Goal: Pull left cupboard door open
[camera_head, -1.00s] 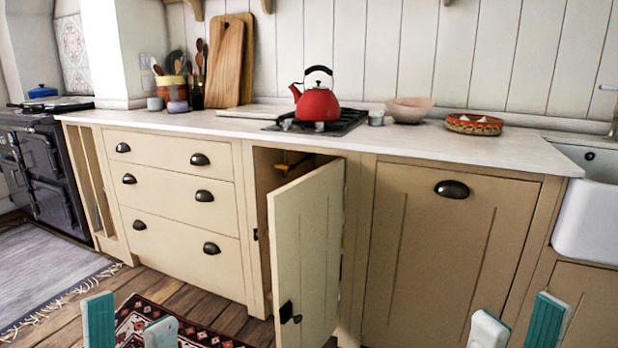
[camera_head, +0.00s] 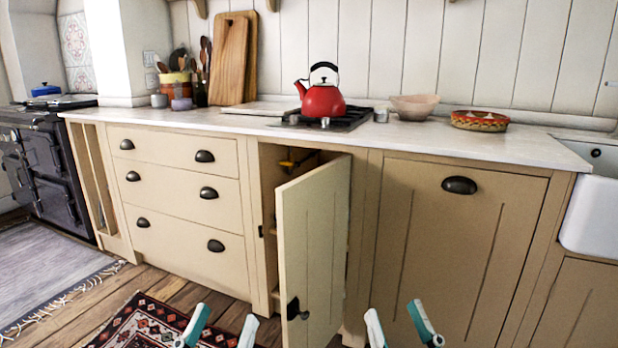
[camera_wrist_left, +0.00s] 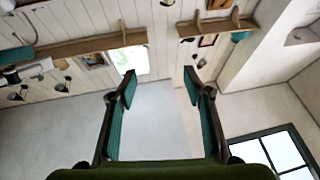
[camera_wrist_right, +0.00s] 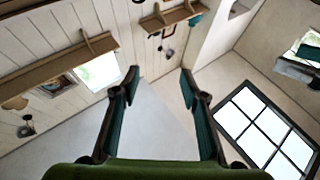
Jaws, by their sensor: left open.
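The cream cupboard door (camera_head: 318,240) below the hob stands partly open, swung out on its right side. Its dark handle (camera_head: 297,310) is low on the free left edge. The cupboard's inside shows to the left of the door, with a small yellow item (camera_head: 292,162) near the top. My left gripper (camera_head: 220,328) is open and empty at the bottom of the head view, left of the handle and apart from it. My right gripper (camera_head: 400,326) is open and empty to the right of the door. Both wrist views look up past spread fingers to wall and ceiling.
A drawer unit (camera_head: 180,185) with dark cup handles is left of the cupboard. A wide closed panel (camera_head: 455,250) is right of it. The worktop (camera_head: 225,122) carries a red kettle (camera_head: 322,100) and bowls. A patterned rug (camera_head: 140,325) lies on the wooden floor.

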